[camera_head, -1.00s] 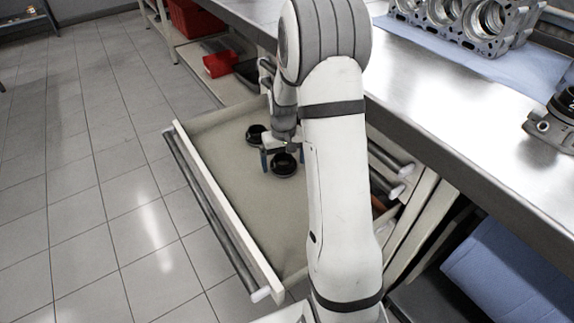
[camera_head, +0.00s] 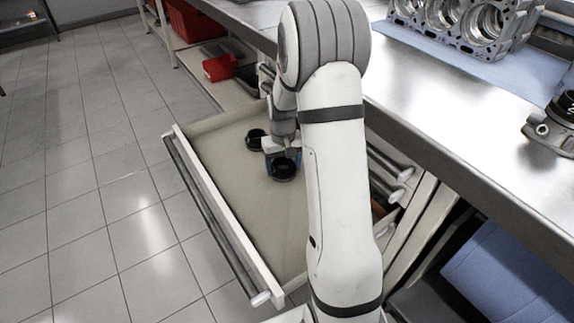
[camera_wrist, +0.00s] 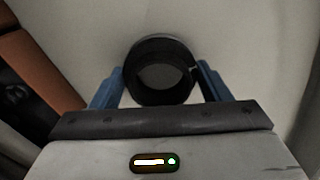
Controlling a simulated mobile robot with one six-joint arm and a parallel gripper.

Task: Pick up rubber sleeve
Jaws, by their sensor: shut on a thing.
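A black rubber sleeve (camera_wrist: 160,90), ring-shaped with an opening through its middle, is between the blue fingers of my gripper (camera_wrist: 161,84) in the wrist view. The fingers press on it from both sides. In the head view my gripper (camera_head: 283,164) is down in the open drawer (camera_head: 225,222), shut on the sleeve (camera_head: 284,172). I cannot tell whether the sleeve still touches the drawer floor. My arm hides part of the drawer's right side.
The metal workbench (camera_head: 455,115) with an engine block (camera_head: 465,22) on a blue mat runs along the right. A brown-orange thing (camera_wrist: 33,62) shows at left in the wrist view. Red bins (camera_head: 220,66) stand on a lower shelf behind. The drawer's front half is clear.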

